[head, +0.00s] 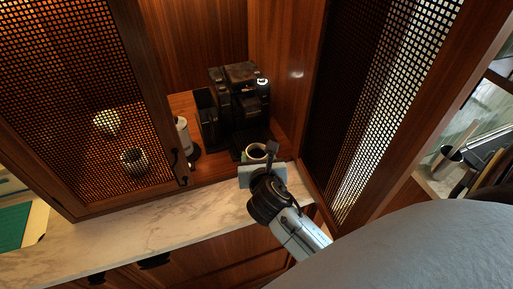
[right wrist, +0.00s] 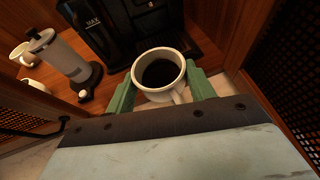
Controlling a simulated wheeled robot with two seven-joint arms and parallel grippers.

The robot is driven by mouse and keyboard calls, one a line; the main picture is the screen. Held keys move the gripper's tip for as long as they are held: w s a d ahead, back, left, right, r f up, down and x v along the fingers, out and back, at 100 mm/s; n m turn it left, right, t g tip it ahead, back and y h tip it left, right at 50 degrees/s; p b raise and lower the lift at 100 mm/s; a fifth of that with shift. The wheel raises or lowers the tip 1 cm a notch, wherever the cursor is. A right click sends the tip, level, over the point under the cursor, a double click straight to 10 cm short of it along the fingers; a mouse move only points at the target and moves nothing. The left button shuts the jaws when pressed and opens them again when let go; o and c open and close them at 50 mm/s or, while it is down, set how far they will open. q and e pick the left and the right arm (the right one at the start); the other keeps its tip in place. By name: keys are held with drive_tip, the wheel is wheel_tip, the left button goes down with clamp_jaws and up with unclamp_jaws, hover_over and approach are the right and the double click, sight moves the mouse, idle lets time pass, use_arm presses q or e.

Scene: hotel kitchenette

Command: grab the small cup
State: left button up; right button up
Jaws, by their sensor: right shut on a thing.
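The small cup (right wrist: 158,74) is white with dark liquid inside. It stands upright in front of the coffee machine in the right wrist view, its handle toward my gripper. In the head view the cup (head: 257,151) shows at the machine's foot, partly hidden by my right gripper (head: 264,160). The two green fingers of my right gripper (right wrist: 160,90) are on either side of the cup, and the gripper is shut on it. Whether the cup's base touches the shelf is hidden. My left gripper is not in view.
A black coffee machine (head: 239,95) stands behind the cup. Mesh cabinet doors (head: 90,100) stand open on both sides. The marble counter (head: 130,232) in front is clear.

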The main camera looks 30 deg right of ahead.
drive_tip(key=shift+s+a, duration=0.45)
drive_tip(key=shift+s, duration=0.4)
drive_tip(key=shift+s+a, duration=0.4)
drive_tip(key=shift+s, duration=0.45)
idle(0.5)
